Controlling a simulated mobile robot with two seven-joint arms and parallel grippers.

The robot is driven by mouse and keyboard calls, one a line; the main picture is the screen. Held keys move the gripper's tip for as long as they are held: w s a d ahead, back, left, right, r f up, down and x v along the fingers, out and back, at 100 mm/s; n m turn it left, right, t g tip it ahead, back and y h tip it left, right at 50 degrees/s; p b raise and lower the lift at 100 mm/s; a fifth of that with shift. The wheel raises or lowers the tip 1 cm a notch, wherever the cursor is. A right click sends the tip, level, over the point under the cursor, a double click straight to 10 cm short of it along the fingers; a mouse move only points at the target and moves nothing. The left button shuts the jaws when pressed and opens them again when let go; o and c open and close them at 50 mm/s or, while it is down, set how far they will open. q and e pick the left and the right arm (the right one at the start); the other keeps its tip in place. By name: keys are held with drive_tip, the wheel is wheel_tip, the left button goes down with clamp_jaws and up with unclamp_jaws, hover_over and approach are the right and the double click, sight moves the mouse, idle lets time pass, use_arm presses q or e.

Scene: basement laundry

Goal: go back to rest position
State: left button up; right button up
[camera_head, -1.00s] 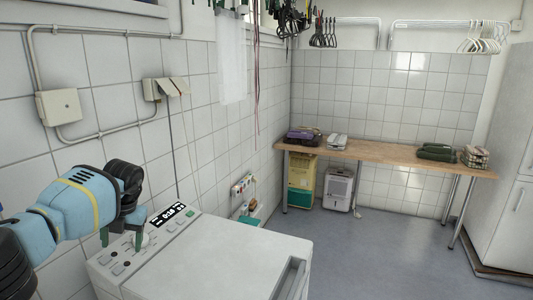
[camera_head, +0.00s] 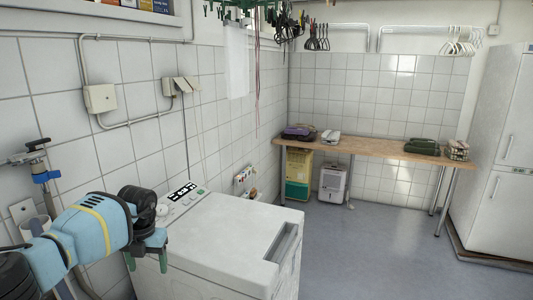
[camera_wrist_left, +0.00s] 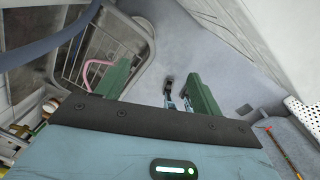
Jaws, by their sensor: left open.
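My left arm comes in from the left in the head view. Its gripper (camera_head: 147,258) hangs beside the left front of the white washing machine (camera_head: 225,235), with green fingers pointing down. In the left wrist view the two green fingers of my left gripper (camera_wrist_left: 160,88) are apart, with nothing between them. The machine's control panel with a small display (camera_head: 182,192) shows just behind the gripper. My right gripper is in neither view.
A wire basket (camera_wrist_left: 105,50) shows beyond the fingers in the wrist view. A wooden table (camera_head: 370,148) stands along the back wall, and a white fridge (camera_head: 500,150) at the right. Grey floor (camera_head: 370,250) is clear right of the machine. A valve pipe (camera_head: 40,170) is at the left.

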use_arm(q)
drive_tip(key=s+d+f+m+g+h, duration=0.1)
drive_tip(key=s+d+f+h, duration=0.3)
drive_tip(key=d+f, duration=0.5)
drive_tip(key=s+d+f+h, duration=0.4)
drive_tip(key=s+d+f, duration=0.1)
drive_tip(key=d, duration=0.7)
drive_tip(key=s+d+n+t+h, duration=0.5)
drive_tip(key=s+d+n+h, duration=0.45)
drive_tip(key=d, duration=0.45)
drive_tip(key=s+a+f+n+t+y, duration=0.1)
drive_tip(key=s+a+f+n+y, duration=0.2)
drive_tip(key=s+a+n+y, duration=0.2)
drive_tip(key=s+a+f+n+t+y+p, duration=0.1)
drive_tip(key=s+a+f+n+y, duration=0.3)
drive_tip(key=s+a+n, duration=0.7)
drive_tip(key=s+a+f+n+t+y, duration=0.2)
drive_tip(key=s+a+f+n+y, duration=0.2)
drive_tip(key=s+a+n, duration=0.3)
drive_tip(key=s+n+y, duration=0.1)
drive_tip(key=s+n, duration=0.1)
drive_tip(key=s, duration=0.1)
drive_tip(key=shift+s+a+t+y, duration=0.3)
drive_tip(key=shift+s+a+y, duration=0.05)
drive_tip(key=shift+a, duration=0.05)
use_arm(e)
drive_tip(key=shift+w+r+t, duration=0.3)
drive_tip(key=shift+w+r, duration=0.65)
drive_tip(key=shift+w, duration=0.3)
